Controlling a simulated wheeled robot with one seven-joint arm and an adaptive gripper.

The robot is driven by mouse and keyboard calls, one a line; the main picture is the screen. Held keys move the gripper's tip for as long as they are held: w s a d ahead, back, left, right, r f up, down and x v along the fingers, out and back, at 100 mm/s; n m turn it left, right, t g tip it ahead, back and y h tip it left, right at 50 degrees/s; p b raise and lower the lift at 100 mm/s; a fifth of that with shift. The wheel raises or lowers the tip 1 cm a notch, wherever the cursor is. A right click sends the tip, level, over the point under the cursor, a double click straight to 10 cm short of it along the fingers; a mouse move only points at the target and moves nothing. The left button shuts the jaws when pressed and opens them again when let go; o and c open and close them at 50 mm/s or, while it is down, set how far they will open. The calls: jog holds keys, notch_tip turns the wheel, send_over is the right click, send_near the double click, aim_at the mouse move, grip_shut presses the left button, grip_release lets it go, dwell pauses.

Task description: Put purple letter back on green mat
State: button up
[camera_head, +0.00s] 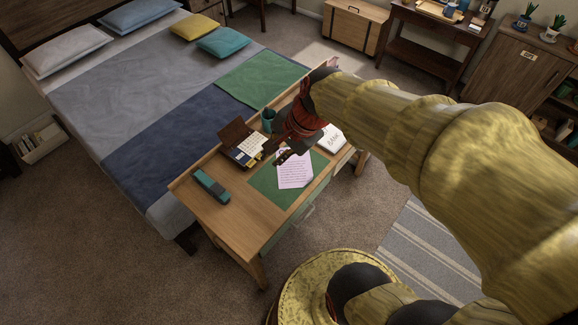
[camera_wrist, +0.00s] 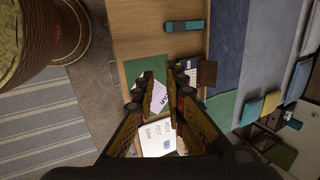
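The purple letter (camera_head: 294,172) lies over the green mat (camera_head: 264,183) on the wooden desk, with one corner close to the mat's front edge. In the wrist view the letter (camera_wrist: 157,92) shows between the fingers, partly hidden, and the mat (camera_wrist: 142,70) is behind them. My gripper (camera_head: 284,155) points down above the far side of the letter. In the wrist view the fingers of my gripper (camera_wrist: 162,82) are apart, with nothing seen held between them. I cannot tell whether a fingertip touches the letter.
A dark box with cards (camera_head: 242,150) and a teal cup (camera_head: 268,117) stand behind the mat. A teal case (camera_head: 212,185) lies at the desk's left. White bank mail (camera_head: 331,139) lies to the right. The desk's front left is bare.

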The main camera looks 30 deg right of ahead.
jog(key=s+a+r+n+t+h, duration=0.1)
jog(key=s+r+n, duration=0.6)
jog(key=n, duration=0.7)
jog(key=shift+s+a+h, duration=0.25)
jog(key=shift+s+h, duration=0.35)
jog(key=shift+s, duration=0.55)
notch_tip(320, 180, down, 4)
jog(key=b, duration=0.4)
